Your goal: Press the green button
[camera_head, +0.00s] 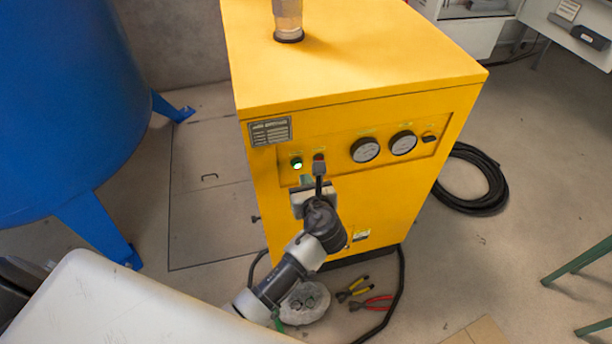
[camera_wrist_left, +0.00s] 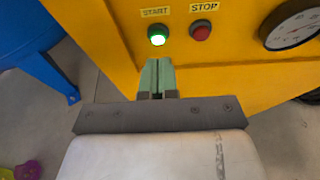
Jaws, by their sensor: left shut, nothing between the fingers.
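The green button (camera_head: 297,163) glows on the front panel of the yellow cabinet (camera_head: 350,60). In the left wrist view the green button (camera_wrist_left: 157,35) sits under a START label. My left gripper (camera_head: 305,179) is in front of the panel, just below the green button. In the left wrist view its greenish fingertips (camera_wrist_left: 157,63) are together, with nothing between them, and point up toward the button. A small gap shows between tips and button in that picture; I cannot tell the depth. My right gripper is not in view.
A red STOP button (camera_wrist_left: 201,30) is just right of the green one, with round gauges (camera_head: 365,149) further right. A blue tank (camera_head: 60,110) stands at the left. Pliers (camera_head: 370,303) and a coiled black hose (camera_head: 470,200) lie on the floor.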

